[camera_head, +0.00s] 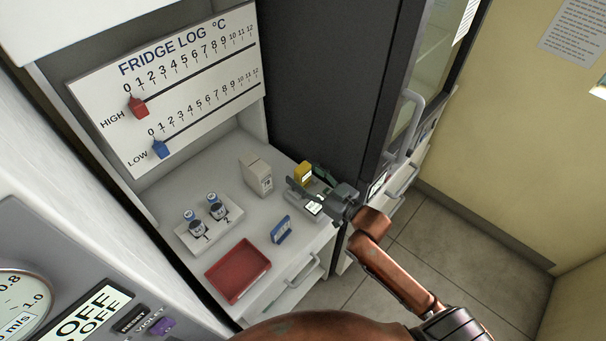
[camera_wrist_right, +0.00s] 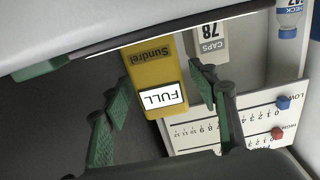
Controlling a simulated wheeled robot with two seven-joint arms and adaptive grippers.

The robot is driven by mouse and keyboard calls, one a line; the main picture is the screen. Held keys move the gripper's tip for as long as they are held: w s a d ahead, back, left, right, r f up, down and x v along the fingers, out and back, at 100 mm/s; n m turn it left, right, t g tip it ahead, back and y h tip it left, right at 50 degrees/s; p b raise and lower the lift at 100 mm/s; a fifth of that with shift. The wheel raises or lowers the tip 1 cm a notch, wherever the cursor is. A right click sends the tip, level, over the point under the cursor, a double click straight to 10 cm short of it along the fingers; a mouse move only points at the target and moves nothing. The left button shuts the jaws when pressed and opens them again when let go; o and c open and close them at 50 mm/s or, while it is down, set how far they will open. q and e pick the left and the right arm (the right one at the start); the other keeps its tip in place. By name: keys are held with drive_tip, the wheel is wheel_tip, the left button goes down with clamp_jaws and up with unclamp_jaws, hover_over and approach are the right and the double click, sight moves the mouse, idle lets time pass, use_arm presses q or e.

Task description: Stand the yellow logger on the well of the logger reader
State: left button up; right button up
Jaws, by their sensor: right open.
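The yellow logger (camera_head: 303,171) stands at the right end of the white counter. In the right wrist view the yellow logger (camera_wrist_right: 155,68) has a white label reading FULL. My right gripper (camera_head: 309,181) is open, its fingers reaching toward the logger. In the right wrist view the green-padded fingers of the gripper (camera_wrist_right: 165,105) lie on either side of the logger, with gaps to it. A small device with a lit screen (camera_head: 314,208), perhaps the logger reader, sits just below the gripper, partly covered by it. I cannot make out its well. My left gripper is not in view.
A white CAPS box (camera_head: 256,176), a rack with two vials (camera_head: 208,228), a red tray (camera_head: 238,270) and a blue holder (camera_head: 281,230) stand on the counter. The fridge log board (camera_head: 170,85) is behind. A dark cabinet (camera_head: 325,80) stands to the right.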

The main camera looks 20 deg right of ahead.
drive_tip(key=shift+r, duration=0.2)
drive_tip(key=p+v, duration=0.1)
drive_tip(key=v, duration=1.1)
drive_tip(key=shift+f, duration=0.1)
drive_tip(key=shift+c, duration=0.6)
idle(2.0)
